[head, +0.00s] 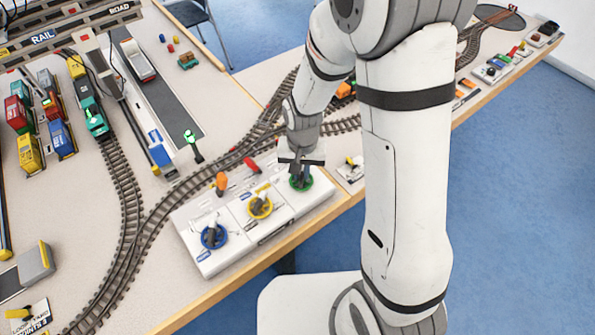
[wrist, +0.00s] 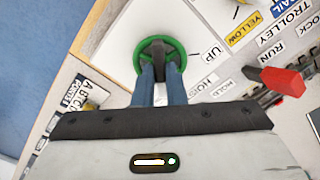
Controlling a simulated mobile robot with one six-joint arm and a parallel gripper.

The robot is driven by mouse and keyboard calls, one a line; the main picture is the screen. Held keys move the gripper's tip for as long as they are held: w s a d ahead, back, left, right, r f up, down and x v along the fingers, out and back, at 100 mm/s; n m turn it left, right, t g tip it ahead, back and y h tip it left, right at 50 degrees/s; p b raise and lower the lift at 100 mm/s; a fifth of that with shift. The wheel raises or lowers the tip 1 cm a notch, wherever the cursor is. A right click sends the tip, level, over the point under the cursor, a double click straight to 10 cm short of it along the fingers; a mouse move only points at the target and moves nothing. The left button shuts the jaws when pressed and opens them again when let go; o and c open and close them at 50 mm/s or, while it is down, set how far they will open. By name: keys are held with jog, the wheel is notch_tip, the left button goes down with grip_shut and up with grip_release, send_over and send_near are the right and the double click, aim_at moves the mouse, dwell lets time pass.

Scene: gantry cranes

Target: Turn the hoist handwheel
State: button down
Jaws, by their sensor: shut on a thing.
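The hoist handwheel is the green wheel (head: 309,183) at the right end of the white control panel in the head view. In the wrist view, the green wheel (wrist: 139,53) sits near the top centre, with "HOIST" and "UP" labels beside it. My gripper (head: 300,177) points down onto this wheel. In the wrist view, the blue fingers of my gripper (wrist: 160,75) are shut on the dark grip at the wheel's middle. The fingers and my wrist hide part of the wheel.
On the same panel (head: 190,243) are a yellow wheel (head: 268,207), a blue wheel (head: 222,239), an orange lever (head: 221,182) and a red lever (head: 251,165). The red lever (wrist: 284,80) stands close to my gripper. Train track (head: 130,230) curves behind the panel.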

aim_at(302, 174)
jog(key=shift+s+f+m, duration=0.15)
jog(key=shift+s+m, duration=0.15)
jog(key=shift+m, duration=0.2)
jog(key=c, duration=1.5)
grip_release()
jog(key=shift+w, duration=0.1)
jog(key=shift+r, duration=0.2)
jog(key=shift+w+r, duration=0.1)
jog(key=shift+r, duration=3.7)
